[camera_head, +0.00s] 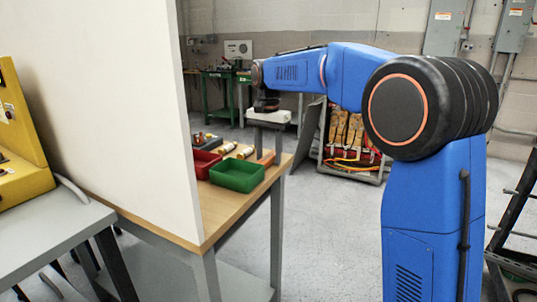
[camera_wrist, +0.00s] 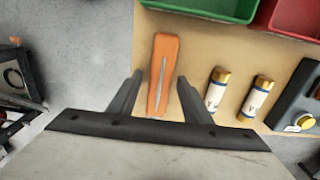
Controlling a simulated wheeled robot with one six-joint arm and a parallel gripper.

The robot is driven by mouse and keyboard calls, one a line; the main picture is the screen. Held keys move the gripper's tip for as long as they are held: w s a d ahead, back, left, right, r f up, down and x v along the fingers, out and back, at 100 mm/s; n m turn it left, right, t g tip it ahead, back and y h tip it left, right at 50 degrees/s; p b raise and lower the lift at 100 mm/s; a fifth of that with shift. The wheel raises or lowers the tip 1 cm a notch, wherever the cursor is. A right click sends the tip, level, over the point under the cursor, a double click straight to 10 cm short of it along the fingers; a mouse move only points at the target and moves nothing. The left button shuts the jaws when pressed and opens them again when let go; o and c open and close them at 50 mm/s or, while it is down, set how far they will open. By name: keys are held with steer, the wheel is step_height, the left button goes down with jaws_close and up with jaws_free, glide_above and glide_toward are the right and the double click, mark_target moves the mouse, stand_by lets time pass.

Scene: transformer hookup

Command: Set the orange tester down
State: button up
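The orange tester (camera_wrist: 163,70) lies on the wooden tabletop near its edge in the wrist view, with a pale line along its middle. It shows as a small orange patch at the table's right end in the head view (camera_head: 266,158). My gripper (camera_wrist: 159,77) is open, one finger on each side of the tester, with a visible gap at least on the left. In the head view my gripper (camera_head: 267,140) points down over the table's right end. The height between fingertips and tabletop is hard to tell.
Two gold-ended cylinders (camera_wrist: 237,93) and a dark box with a yellow button (camera_wrist: 302,100) lie right of the tester. A green bin (camera_head: 237,175) and a red bin (camera_head: 205,162) stand on the wooden table (camera_head: 228,215). A white panel (camera_head: 120,100) rises at the left.

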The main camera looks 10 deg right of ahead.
mark_target(269, 156)
step_height(269, 156, up, 12)
steer(key=shift+r, duration=0.15)
stand_by(0.5)
